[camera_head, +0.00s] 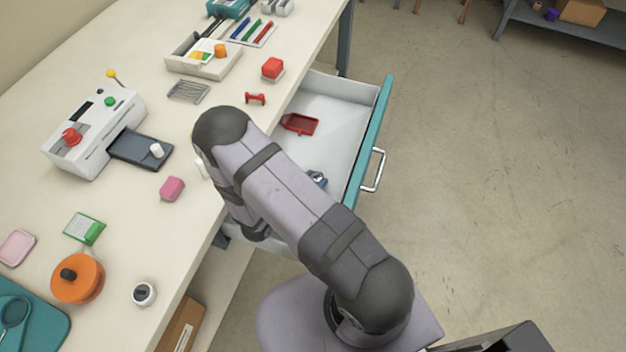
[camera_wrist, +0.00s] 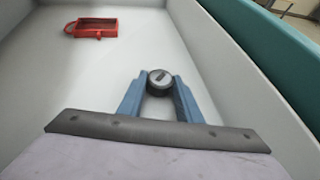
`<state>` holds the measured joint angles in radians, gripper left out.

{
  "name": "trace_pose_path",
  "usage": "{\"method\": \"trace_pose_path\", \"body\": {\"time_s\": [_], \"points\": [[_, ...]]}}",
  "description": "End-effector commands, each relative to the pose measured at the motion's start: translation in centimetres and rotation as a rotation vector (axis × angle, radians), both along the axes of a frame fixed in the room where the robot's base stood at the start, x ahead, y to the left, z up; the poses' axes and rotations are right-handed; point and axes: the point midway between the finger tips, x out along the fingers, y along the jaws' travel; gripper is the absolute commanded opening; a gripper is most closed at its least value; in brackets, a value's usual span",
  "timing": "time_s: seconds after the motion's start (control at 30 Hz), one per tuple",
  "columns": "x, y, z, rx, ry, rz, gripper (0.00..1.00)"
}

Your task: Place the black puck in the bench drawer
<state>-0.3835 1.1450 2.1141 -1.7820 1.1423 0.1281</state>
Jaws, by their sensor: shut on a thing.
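The bench drawer (camera_head: 342,112) is pulled open, with a teal front and a white inside. My gripper (camera_wrist: 160,84) is over or inside the drawer, its blue fingers shut on the black puck (camera_wrist: 159,76), a small dark round thing with a grey top. In the head view my gripper (camera_head: 318,180) shows only in small part past my arm, near the drawer's front side. I cannot tell whether the puck touches the drawer floor. A red tray-like piece (camera_wrist: 92,28) lies in the drawer, apart from the puck; it also shows in the head view (camera_head: 300,124).
Bare drawer floor lies around the puck. The teal front with its handle (camera_head: 374,170) and the drawer walls stand close by. On the bench are a white machine (camera_head: 95,125), a pink block (camera_head: 172,188), a red button-like block (camera_head: 272,69) and a white organiser (camera_head: 205,62).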

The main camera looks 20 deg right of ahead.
Motion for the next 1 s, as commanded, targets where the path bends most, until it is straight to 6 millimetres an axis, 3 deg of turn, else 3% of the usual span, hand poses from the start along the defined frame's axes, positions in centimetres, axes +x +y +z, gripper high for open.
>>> {"method": "trace_pose_path", "body": {"time_s": [0.1,0.13,0.2,0.63,1.0], "points": [[0.0,0.0,-0.4,0.000,0.000,0.000,0.10],[0.0,0.0,-0.4,0.000,0.000,0.000,0.34],[0.0,0.0,-0.3,0.000,0.000,0.000,0.50],[0.0,0.0,0.3,0.000,0.000,0.000,0.50],[-2.1,3.8,2.1,0.001,0.000,0.005,0.50]]}}
